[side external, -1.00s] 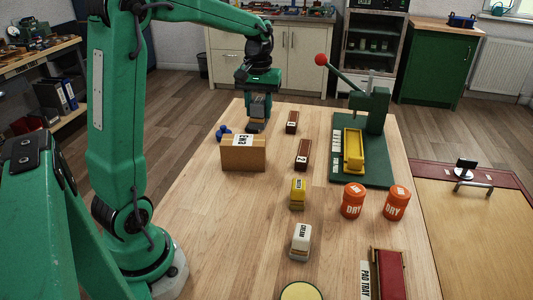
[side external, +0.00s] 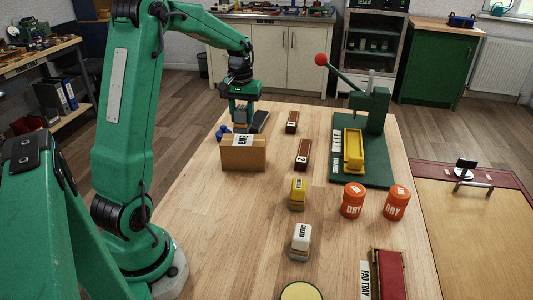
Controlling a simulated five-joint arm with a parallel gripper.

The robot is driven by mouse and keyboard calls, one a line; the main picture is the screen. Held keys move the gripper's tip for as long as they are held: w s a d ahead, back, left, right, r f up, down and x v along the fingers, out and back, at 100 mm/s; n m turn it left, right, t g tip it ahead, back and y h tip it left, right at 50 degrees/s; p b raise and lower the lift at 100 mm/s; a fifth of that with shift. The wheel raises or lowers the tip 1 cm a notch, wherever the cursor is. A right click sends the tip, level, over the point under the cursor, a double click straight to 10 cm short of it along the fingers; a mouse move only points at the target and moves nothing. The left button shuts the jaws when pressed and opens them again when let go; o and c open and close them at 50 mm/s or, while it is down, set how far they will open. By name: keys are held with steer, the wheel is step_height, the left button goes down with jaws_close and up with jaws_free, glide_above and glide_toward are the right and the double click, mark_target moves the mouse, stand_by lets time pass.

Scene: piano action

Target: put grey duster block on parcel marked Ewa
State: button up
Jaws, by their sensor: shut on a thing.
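The parcel (side external: 243,156) is a brown cardboard box on the left part of the table. A white label with dark lettering, hard to read at this size, lies over its top and front. My gripper (side external: 241,119) is above and just behind the parcel, pointing down. It is shut on the grey duster block (side external: 240,128), which is partly hidden between the fingers. The block's lower end shows close to the parcel's back top edge; I cannot tell whether they touch.
A dark flat piece (side external: 260,122) lies right of my gripper, and a blue knobbed object (side external: 223,132) sits left behind the parcel. Brown blocks (side external: 302,154), a yellow stamp (side external: 297,194) and a green press (side external: 375,120) stand to the right.

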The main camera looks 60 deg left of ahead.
mark_target(242, 124)
steer(key=shift+f, duration=1.75)
steer(key=shift+f, duration=0.15)
steer(key=o, duration=1)
step_height(242, 124, up, 12)
steer(key=shift+r, duration=0.15)
steer(key=shift+d, duration=0.1)
